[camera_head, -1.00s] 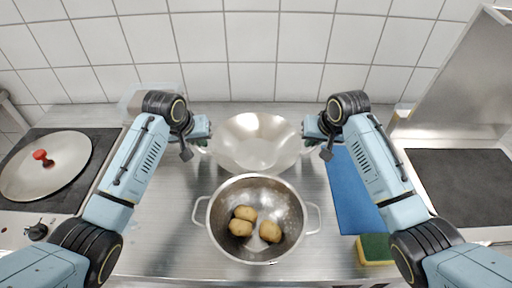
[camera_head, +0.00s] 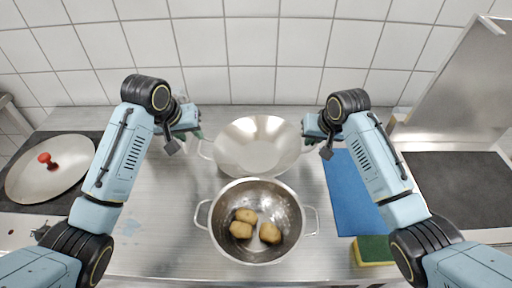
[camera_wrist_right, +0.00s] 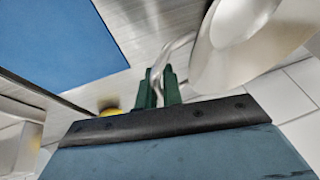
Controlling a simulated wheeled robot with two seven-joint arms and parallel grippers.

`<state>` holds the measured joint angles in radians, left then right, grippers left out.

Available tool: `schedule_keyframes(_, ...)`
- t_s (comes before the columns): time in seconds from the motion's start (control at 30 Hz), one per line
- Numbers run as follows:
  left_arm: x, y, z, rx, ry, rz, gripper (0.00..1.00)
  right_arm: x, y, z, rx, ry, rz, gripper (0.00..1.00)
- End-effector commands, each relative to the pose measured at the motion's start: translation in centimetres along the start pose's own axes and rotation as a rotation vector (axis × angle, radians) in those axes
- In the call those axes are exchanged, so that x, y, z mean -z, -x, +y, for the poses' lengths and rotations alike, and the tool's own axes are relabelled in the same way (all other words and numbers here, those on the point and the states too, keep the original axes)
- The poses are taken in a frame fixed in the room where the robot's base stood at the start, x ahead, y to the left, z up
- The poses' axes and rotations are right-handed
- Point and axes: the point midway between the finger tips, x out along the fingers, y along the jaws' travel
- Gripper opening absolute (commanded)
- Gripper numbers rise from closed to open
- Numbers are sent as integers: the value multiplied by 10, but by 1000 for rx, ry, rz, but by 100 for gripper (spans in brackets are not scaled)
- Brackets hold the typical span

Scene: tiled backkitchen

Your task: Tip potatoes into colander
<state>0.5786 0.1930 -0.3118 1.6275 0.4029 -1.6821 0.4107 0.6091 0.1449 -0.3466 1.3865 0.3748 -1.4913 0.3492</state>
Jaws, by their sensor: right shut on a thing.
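The metal colander (camera_head: 297,190), with a handle on each side, stands at the front middle of the counter. Several potatoes (camera_head: 243,230) lie in its bottom. Behind it is a pale metal bowl (camera_head: 256,142), with no potatoes visible inside. My right gripper (camera_head: 312,140) is shut on the bowl's right handle; the handle (camera_wrist_right: 172,58) passes between the green fingers (camera_wrist_right: 160,90) in the right wrist view. My left gripper (camera_head: 200,134) is apart from the bowl, just left of its free left handle (camera_head: 204,150). Its fingers are mostly hidden, so its opening is unclear.
A blue board (camera_head: 352,190) lies to the right, with a green and yellow sponge (camera_head: 374,250) in front. A lid with a red knob (camera_head: 47,160) sits on the left hob. The tiled wall (camera_head: 250,45) closes the back. Counter left of the colander is clear.

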Motion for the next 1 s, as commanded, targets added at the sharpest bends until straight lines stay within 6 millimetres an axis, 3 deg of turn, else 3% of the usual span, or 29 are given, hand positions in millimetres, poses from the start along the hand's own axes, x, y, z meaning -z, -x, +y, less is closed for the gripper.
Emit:
schedule_keyframes(0.1,1,23,0,0,-1,2,33,4,7,-1,0,-1,3,0)
schedule_keyframes(0.23,0,36,1,-2,-1,1,33,5,9,-2,0,-1,4,0)
schedule_keyframes(0.6,0,42,0,-1,0,0,33,5,9,-2,0,-1,4,0)
schedule_keyframes(0.63,0,42,0,-1,0,0,33,5,9,-2,0,-1,4,12)
schedule_keyframes(0.8,0,41,0,-1,0,0,33,5,9,-2,1,0,3,33)
schedule_keyframes(1.0,0,41,0,-1,0,0,33,4,9,-2,1,0,3,33)
